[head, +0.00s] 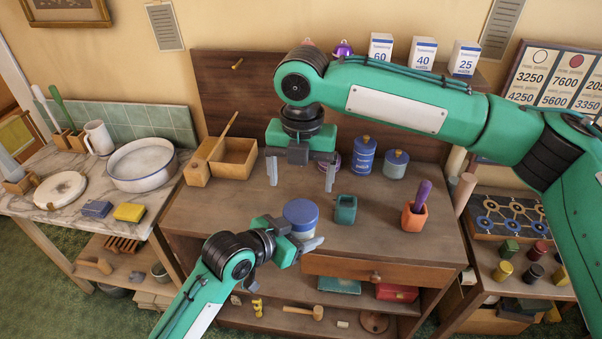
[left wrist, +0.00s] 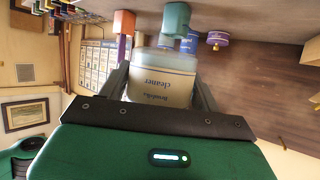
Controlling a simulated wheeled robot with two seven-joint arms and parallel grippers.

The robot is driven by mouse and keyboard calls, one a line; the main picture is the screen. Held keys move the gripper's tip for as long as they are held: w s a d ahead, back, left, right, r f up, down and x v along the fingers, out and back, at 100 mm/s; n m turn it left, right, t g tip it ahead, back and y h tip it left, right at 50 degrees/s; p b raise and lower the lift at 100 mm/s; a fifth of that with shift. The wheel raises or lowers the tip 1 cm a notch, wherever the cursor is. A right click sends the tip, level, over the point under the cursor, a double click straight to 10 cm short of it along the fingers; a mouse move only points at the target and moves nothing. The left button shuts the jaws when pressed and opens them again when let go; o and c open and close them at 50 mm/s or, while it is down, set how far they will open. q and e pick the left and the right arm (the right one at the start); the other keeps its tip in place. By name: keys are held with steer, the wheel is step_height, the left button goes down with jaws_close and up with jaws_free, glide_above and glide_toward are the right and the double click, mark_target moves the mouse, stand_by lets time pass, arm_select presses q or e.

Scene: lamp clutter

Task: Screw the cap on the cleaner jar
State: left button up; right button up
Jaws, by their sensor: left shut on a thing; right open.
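The cleaner jar (left wrist: 160,85) is pale with a lettered label and sits between my left gripper's fingers in the left wrist view. In the head view a round blue cap (head: 301,211) shows at the jar's top; whether it is screwed tight cannot be told. My left gripper (head: 306,246) is shut on the jar near the front of the wooden desk (head: 240,225). My right gripper (head: 302,178) is open and empty, fingers pointing down, behind and above the cap. Its two fingers are spread wide.
Behind and right stand a blue canister (head: 363,156), a blue-lidded jar (head: 396,164), a teal cup (head: 345,210) and an orange holder (head: 414,216) with a purple handle. A wooden box (head: 231,160) is at the back left. A drawer (head: 380,268) stands partly open.

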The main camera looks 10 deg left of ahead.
mark_target(300, 210)
stand_by(0.4)
steer(key=shift+f, duration=3.95)
steer(key=shift+c, duration=0.2)
steer(key=c, duration=1)
steer(key=shift+o, duration=0.2)
steer(key=m, duration=0.3)
steer(key=shift+m, duration=0.3)
steer(key=m, duration=0.4)
steer(key=shift+m, duration=0.4)
steer(key=m, duration=0.4)
steer(key=shift+m, duration=0.3)
steer(key=m, duration=0.3)
steer(key=shift+m, duration=0.4)
